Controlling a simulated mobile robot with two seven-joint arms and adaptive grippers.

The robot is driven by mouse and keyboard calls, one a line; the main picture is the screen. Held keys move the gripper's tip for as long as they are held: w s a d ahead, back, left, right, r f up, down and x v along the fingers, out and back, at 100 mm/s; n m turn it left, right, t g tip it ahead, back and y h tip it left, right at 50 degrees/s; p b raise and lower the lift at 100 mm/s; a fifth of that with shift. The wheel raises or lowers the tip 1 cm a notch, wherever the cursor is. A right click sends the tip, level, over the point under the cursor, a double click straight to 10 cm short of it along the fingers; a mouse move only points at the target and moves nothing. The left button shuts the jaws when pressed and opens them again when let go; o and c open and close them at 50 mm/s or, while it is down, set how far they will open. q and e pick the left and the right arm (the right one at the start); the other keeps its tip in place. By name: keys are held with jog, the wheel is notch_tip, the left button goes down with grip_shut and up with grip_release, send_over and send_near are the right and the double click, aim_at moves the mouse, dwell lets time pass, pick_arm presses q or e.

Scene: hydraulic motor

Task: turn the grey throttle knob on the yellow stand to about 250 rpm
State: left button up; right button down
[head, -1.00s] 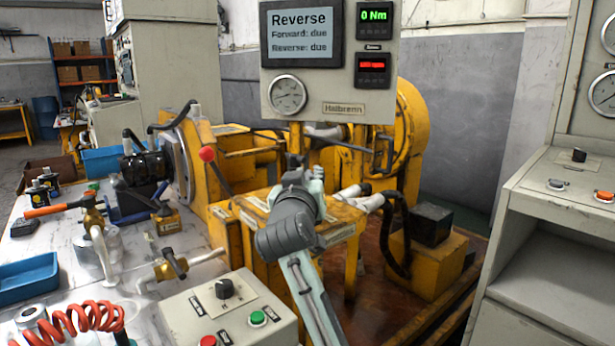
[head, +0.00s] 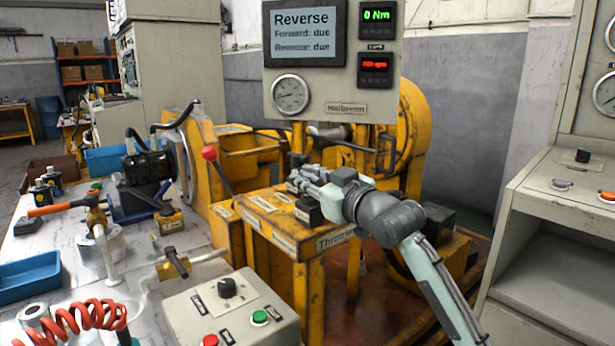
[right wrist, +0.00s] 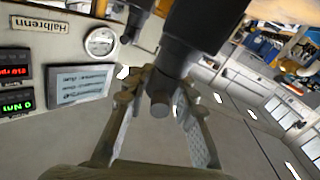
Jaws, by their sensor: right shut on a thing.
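The yellow stand (head: 283,222) carries a "Throttle" label on its front edge. My right gripper (head: 297,181) is over the top of this stand, with its arm coming in from the right. In the right wrist view its two fingers (right wrist: 158,108) stand on either side of a grey, round-ended piece, the throttle knob (right wrist: 159,103), and are shut on it. In the head view the gripper hides the knob. A dark block (head: 308,211) sits on the stand just below the gripper. My left gripper is not in view.
The panel (head: 345,105) above the stand has a "Reverse" screen, a dial gauge (head: 290,94), a green "0 Nm" display and a red rpm display (head: 375,65) too blurred to read. A red-knobbed lever (head: 209,154) stands left. A control box (head: 232,312) is in front.

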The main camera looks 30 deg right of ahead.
jog(key=shift+f+n+y, duration=0.1)
jog(key=shift+n+y, duration=0.9)
jog(key=shift+y, duration=0.5)
jog(key=shift+a, duration=0.1)
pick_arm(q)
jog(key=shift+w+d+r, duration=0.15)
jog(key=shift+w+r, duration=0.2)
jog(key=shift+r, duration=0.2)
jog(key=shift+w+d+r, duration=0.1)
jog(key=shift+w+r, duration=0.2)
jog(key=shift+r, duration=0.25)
pick_arm(e)
jog(key=shift+y, duration=0.3)
jog(key=c, duration=1.4)
grip_release()
jog(key=shift+o, duration=0.9)
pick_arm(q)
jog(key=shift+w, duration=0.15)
pick_arm(e)
jog(key=s+d, duration=0.2)
jog(key=s, duration=0.9)
jog(key=shift+s, duration=0.4)
